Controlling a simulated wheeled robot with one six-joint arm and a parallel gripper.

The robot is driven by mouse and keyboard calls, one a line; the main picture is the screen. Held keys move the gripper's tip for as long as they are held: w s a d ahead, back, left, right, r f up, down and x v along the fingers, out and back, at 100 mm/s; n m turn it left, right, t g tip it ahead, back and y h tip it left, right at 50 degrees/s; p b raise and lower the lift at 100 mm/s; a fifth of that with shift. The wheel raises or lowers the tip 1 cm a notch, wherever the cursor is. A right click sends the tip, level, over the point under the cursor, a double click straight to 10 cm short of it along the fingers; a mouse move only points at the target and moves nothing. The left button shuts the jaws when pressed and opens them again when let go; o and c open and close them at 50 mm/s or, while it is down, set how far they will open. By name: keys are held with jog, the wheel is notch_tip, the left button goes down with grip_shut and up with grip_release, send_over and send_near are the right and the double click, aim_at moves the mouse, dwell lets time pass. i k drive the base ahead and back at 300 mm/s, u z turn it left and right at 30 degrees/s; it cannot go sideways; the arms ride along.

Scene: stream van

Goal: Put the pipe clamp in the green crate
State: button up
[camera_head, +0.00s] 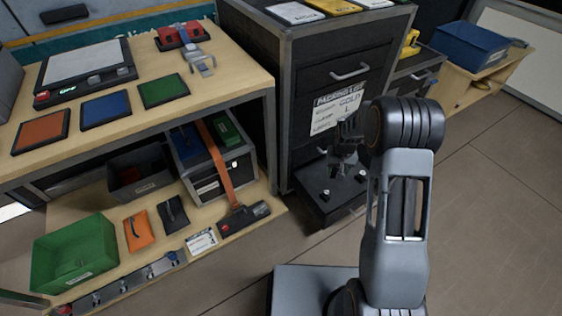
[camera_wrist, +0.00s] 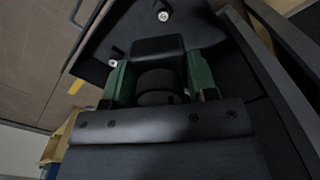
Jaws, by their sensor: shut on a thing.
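The green crate (camera_head: 52,279) stands at the lower left on the low shelf, with a white label on its front and no contents that I can make out. My gripper (camera_head: 345,157) is over the open dark drawer at the base of the black cabinet. In the wrist view its green fingers (camera_wrist: 157,82) are shut on a dark object (camera_wrist: 156,50) with a blocky far part and a rounded part between them. It may be the pipe clamp, but its shape is too dark to be sure. I cannot tell whether it still touches the drawer floor.
The open drawer (camera_head: 315,206) holds small light round pieces. A workbench (camera_head: 215,93) with coloured pads and a red-and-silver tool stands at the left. Below are a grey bin (camera_head: 120,186), a toolbox (camera_head: 211,188) and tools. Open floor (camera_head: 480,220) lies to the right.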

aim_at(78, 254)
jog(key=z, duration=1.9)
jog(key=k, duration=2.85)
jog(key=u, duration=2.9)
jog(key=i, duration=0.65)
jog(key=u, duration=0.1)
